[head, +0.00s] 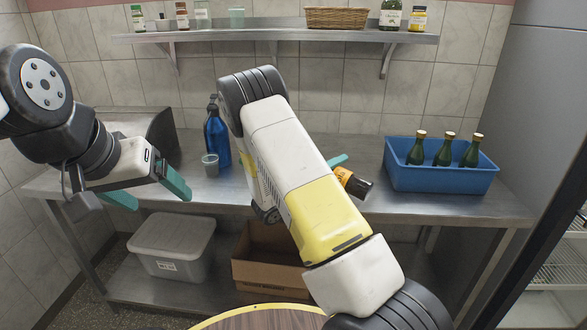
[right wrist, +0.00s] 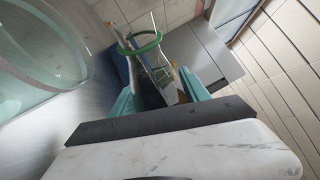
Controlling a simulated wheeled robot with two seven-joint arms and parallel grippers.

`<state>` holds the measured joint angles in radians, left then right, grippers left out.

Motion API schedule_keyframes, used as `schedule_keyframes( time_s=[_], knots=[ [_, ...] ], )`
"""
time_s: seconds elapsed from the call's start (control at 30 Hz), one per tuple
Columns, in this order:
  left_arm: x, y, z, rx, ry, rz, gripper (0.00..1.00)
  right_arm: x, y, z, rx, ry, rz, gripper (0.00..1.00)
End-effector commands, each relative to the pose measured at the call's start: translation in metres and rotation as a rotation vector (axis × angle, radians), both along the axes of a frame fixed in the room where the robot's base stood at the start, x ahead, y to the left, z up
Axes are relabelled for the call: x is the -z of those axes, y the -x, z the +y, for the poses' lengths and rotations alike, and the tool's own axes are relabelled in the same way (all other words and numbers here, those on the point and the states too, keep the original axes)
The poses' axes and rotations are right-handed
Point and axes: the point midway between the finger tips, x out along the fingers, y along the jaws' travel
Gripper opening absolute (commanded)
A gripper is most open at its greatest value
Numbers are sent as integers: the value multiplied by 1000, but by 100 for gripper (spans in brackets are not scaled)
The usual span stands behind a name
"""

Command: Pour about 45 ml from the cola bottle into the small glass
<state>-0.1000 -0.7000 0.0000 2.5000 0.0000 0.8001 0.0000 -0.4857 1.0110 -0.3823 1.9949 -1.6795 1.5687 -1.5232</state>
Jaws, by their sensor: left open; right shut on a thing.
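The cola bottle (head: 359,186), dark with an orange label, is tipped well over, close to lying flat, with its base end to the right. Its neck end is hidden behind my right arm. My right gripper (right wrist: 158,90) is shut on it; in the head view only a teal fingertip shows beside the bottle. My left gripper (head: 152,194) is open and empty, in front of the counter, left of and apart from that glass.
A blue bottle (head: 216,138) stands beside the glass. A blue crate (head: 440,179) with green bottles is at the right of the counter (head: 430,207). A wall shelf (head: 270,37) holds jars and a basket. A large clear round thing (right wrist: 40,45) is close in the wrist view.

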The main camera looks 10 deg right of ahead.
Motion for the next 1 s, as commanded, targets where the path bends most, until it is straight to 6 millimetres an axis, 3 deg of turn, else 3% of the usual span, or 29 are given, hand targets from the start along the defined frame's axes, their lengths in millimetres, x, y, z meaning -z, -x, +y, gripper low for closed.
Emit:
schedule_keyframes(
  time_s=[1.0],
  knots=[
    [0, 0, 0, 0, 0, 0, 80, -4, 8, -7, 1, 29, 28, 0]
  ],
)
